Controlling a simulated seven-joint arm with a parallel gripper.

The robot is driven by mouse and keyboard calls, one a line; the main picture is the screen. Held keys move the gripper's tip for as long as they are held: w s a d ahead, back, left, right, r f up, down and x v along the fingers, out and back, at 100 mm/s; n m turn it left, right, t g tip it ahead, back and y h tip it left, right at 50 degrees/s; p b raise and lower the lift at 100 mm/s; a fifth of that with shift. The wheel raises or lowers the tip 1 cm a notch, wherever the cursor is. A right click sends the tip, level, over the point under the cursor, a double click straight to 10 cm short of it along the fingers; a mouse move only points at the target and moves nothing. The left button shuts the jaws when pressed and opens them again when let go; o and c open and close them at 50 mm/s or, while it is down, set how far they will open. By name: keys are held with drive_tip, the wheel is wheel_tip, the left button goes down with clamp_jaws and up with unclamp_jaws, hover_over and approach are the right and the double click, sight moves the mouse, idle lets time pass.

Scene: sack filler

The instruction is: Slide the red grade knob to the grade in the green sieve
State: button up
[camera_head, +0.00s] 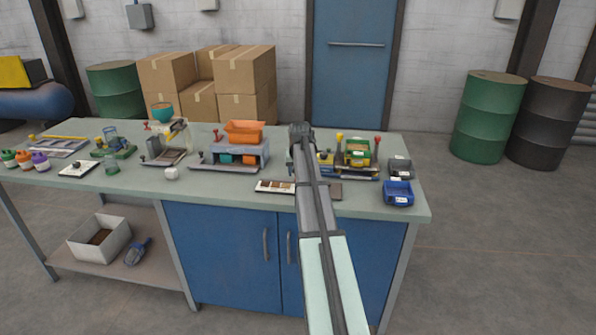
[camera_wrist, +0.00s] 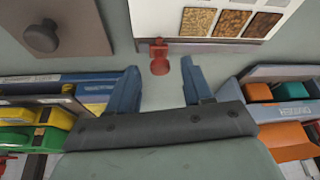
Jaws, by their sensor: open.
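The red grade knob (camera_wrist: 159,57) stands at the edge of the white sample card (camera_wrist: 150,18), below the sample squares in the wrist view. The card also shows on the bench in the head view (camera_head: 268,186). My gripper (camera_wrist: 157,72) is open, with its two blue-grey fingers apart and the red knob between and slightly beyond the tips. I cannot tell whether either finger touches it. In the head view my gripper (camera_head: 300,130) hangs over the right part of the bench. A green and yellow unit (camera_head: 357,148) stands to its right; which thing is the green sieve is unclear.
A dark plate with a round knob (camera_wrist: 40,38) lies beside the card. An orange hopper unit (camera_head: 244,132) stands left of my gripper. The bench front (camera_head: 220,192) is mostly clear.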

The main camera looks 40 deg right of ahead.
drive_tip(key=shift+c, duration=0.3)
clamp_jaws()
idle(0.3)
